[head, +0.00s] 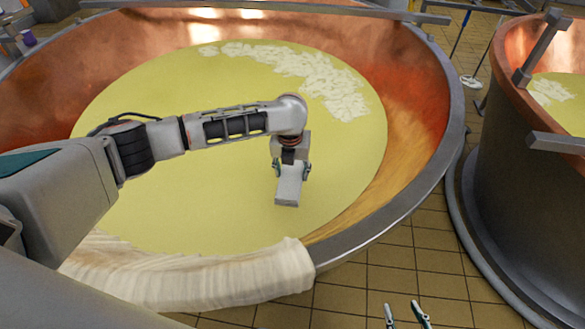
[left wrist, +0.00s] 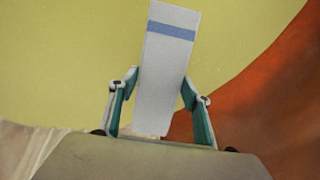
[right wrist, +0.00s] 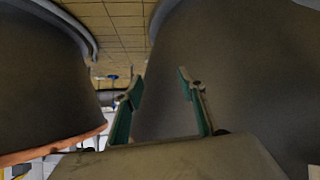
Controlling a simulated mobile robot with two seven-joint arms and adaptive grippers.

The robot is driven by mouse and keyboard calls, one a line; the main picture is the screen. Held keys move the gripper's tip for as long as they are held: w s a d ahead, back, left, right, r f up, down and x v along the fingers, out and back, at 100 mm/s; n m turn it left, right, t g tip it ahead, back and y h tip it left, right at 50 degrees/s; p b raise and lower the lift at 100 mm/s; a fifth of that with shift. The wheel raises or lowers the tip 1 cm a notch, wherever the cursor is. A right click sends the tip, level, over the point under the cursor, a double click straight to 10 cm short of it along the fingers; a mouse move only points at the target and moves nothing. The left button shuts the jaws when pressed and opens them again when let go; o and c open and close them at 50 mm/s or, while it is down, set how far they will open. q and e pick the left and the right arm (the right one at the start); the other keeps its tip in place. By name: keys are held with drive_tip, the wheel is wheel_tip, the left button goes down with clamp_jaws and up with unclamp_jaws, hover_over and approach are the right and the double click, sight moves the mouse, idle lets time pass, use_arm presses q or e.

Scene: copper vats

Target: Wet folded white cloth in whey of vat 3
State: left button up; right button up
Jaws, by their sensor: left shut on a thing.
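A large copper vat (head: 420,95) holds yellow-green whey (head: 190,100) with white curd (head: 310,72) floating at its far side. My left gripper (head: 290,170) is over the whey, inside the rim, shut on a folded white cloth (head: 288,187). In the left wrist view, the cloth (left wrist: 166,75) has a blue stripe and sits between the fingers of the left gripper (left wrist: 160,95). I cannot tell whether the cloth touches the whey. My right gripper (head: 408,316) is open and empty at the bottom of the head view, outside the vat; its spread fingers (right wrist: 160,95) show in the right wrist view.
A pale cloth-like roll (head: 200,278) lies over the near rim. A second copper vat (head: 505,150) stands at the right, with whey and curd inside. Tiled floor (head: 400,250) shows between the vats. Bars cross the far rim.

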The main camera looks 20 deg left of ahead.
use_arm(q)
wheel_tip(320, 180, down, 4)
drive_tip(key=b, duration=0.2)
drive_tip(key=shift+f+b, duration=0.25)
drive_tip(key=shift+b, duration=0.1)
wheel_tip(320, 180, down, 9)
drive_tip(key=b, duration=0.4)
drive_tip(key=shift+r, duration=0.2)
use_arm(e)
drive_tip(key=f, duration=0.1)
drive_tip(key=w+f, duration=0.1)
drive_tip(key=f, duration=0.1)
drive_tip(key=shift+w+d+f+n, duration=0.15)
drive_tip(key=shift+d+n, duration=0.05)
drive_tip(key=shift+n, duration=0.1)
drive_tip(key=shift+d, duration=0.1)
idle(0.5)
idle(0.4)
